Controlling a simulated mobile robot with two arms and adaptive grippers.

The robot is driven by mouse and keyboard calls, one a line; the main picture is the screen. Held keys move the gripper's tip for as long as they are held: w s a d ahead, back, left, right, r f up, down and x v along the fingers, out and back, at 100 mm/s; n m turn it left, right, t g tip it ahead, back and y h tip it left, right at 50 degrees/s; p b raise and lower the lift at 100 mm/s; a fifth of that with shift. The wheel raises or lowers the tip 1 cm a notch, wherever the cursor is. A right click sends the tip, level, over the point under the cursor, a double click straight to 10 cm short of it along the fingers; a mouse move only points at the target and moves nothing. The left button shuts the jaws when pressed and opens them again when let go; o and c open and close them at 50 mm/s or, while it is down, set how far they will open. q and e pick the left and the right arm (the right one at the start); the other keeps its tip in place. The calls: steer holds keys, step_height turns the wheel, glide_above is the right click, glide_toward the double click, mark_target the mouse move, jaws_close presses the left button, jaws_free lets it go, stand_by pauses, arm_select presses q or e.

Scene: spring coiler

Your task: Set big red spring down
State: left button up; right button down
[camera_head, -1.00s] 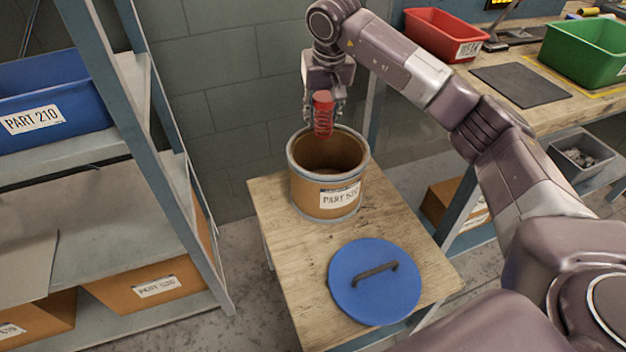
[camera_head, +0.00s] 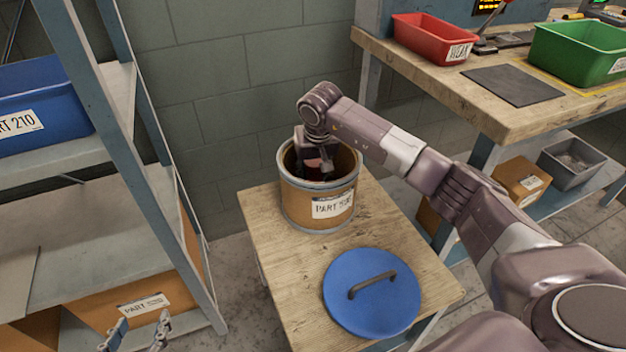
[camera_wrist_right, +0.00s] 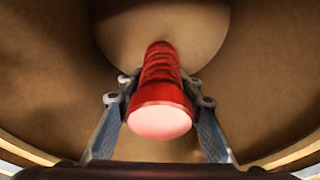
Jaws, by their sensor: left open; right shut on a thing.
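The big red spring (camera_wrist_right: 160,85) is between the fingers of my right gripper (camera_wrist_right: 158,88) in the right wrist view, with its pale pink end toward the camera. My right gripper is shut on it. In the head view my right gripper (camera_head: 318,168) reaches down into the open brown drum (camera_head: 318,205), inside its rim, and the spring is mostly hidden there. The drum's inner wall and floor surround the spring in the wrist view; I cannot tell whether the spring touches the floor. My left gripper (camera_head: 137,335) is open and empty at the bottom left edge.
The drum stands on a small wooden table (camera_head: 262,225), with a blue lid (camera_head: 372,300) lying in front of it. A metal shelf with a blue bin (camera_head: 45,105) is at left. A workbench with a red bin (camera_head: 435,38) and green bin (camera_head: 580,50) is at right.

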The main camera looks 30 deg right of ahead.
mark_target(315, 162)
arm_select(q)
steer(key=shift+w+d+r+t, duration=0.2)
steer(key=shift+w+r+t, duration=0.1)
steer(key=shift+w+r, duration=0.25)
arm_select(e)
steer(key=shift+f, duration=0.55)
arm_select(q)
steer(key=shift+r, duration=0.1)
arm_select(e)
steer(key=shift+f, duration=0.1)
steer(key=c, duration=1.4)
jaws_free()
arm_select(q)
steer(key=shift+r, duration=0.2)
arm_select(e)
steer(key=shift+o, duration=0.2)
